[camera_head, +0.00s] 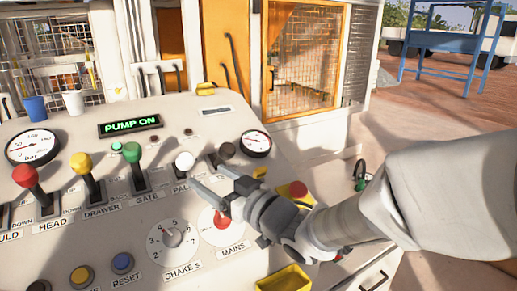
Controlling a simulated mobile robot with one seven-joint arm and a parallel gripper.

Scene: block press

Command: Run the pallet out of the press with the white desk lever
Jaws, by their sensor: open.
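The white-knobbed lever (184,161) stands on the sloping control desk (115,240), to the right of the green lever (131,152). A label starting "PAL" lies below it, partly covered by my gripper. My gripper (206,175) comes in from the right, open and empty. Its fingertips are just right of and below the white knob in the picture. I cannot tell how far apart in depth they are, and no grip on the lever shows. The press pallet is not identifiable in this view.
A red lever (25,176) and yellow lever (81,163) stand left, and a dark knob (226,150) close right, near my gripper. A round gauge (256,144) and red stop button (297,190) are farther right. The lit display (130,125) reads PUMP ON. An orange-framed mesh door (303,60) stands behind.

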